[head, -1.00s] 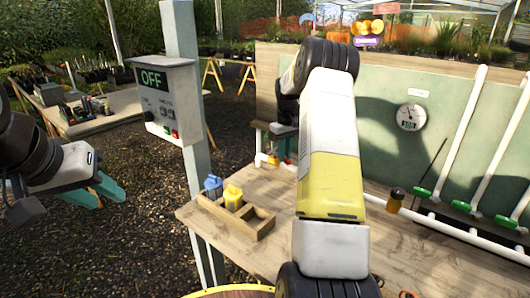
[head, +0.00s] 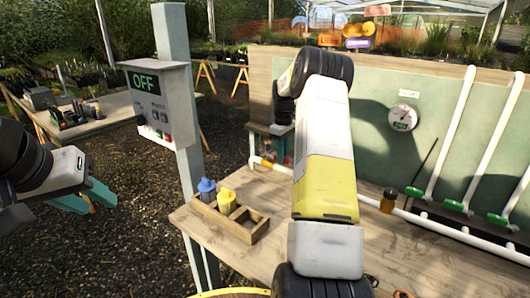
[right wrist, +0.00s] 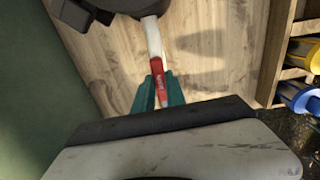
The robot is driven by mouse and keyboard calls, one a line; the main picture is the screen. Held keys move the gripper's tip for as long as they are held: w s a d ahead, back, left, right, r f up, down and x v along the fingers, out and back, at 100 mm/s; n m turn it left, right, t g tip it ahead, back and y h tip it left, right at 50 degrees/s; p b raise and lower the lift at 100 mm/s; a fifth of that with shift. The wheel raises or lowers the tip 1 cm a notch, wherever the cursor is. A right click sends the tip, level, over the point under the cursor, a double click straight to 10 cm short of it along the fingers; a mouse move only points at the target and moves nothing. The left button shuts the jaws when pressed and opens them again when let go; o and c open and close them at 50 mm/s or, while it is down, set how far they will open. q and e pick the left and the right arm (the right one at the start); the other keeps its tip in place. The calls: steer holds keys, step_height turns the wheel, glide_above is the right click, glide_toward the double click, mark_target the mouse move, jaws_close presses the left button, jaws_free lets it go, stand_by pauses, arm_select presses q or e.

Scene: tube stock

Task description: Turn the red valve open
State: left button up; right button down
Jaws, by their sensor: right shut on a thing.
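The red valve handle (right wrist: 158,78) shows in the right wrist view as a red lever with a pale end near a dark round body. My right gripper (right wrist: 158,92) has its teal fingers on both sides of the red lever, shut on it. In the head view my right arm hides most of the valve and this gripper. My left gripper (head: 86,196), with teal fingers apart, hangs empty at the left over the gravel, away from the bench.
A wooden bench (head: 255,198) carries a divided wooden tray (head: 240,232) with a blue-capped bottle (head: 206,189) and a yellow bottle (head: 227,202). A post holds a box reading OFF (head: 160,100). White pipes (head: 452,131) with green valves and a round gauge (head: 404,117) stand right.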

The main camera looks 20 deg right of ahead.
steer(key=shift+w+r, duration=0.1)
steer(key=shift+r, duration=0.05)
steer(key=c, duration=1.4)
jaws_free()
steer(key=shift+o, duration=0.2)
steer(key=shift+r, duration=3.8)
